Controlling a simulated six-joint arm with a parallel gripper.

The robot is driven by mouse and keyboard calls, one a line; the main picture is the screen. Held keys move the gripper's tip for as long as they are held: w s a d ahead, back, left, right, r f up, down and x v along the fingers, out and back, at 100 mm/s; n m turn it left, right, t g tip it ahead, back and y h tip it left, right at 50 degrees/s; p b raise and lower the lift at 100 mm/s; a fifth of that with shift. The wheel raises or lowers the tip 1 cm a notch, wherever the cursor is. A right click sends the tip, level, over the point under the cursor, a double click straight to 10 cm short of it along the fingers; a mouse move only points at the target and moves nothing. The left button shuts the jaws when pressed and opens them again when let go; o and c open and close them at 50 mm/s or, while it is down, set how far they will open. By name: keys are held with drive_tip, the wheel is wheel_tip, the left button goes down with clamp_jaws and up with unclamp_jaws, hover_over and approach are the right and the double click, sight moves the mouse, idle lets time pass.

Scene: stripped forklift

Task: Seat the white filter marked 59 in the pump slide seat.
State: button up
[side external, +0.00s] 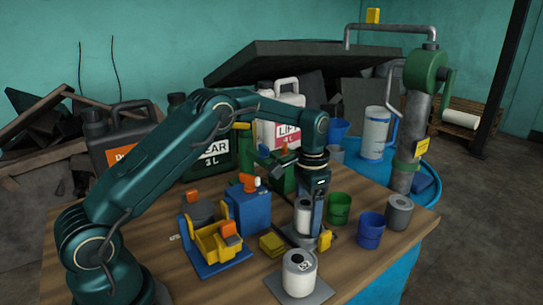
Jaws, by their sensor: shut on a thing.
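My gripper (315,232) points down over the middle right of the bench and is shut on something. A slim white cylinder with a dark top (303,217) stands upright against its left side and seems to be the held thing; I read no number on it. A wider white filter (299,275) stands upright on a grey plate (322,293) at the front edge, apart from my gripper. It bears a small dark two-digit mark, too small to read surely. Which part is the pump slide seat I cannot tell; another grey plate (287,234) lies beneath my gripper.
A yellow block (271,244) lies left of my gripper. A yellow holder on a blue base (216,246) and a blue housing (250,208) stand farther left. Green (339,209) and blue (370,231) cups and a grey roll (399,213) stand close on the right. Canisters stand behind.

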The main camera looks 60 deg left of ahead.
drive_tip(key=shift+f, duration=0.3)
drive_tip(key=o, duration=1.5)
drive_tip(key=shift+r, duration=3.95)
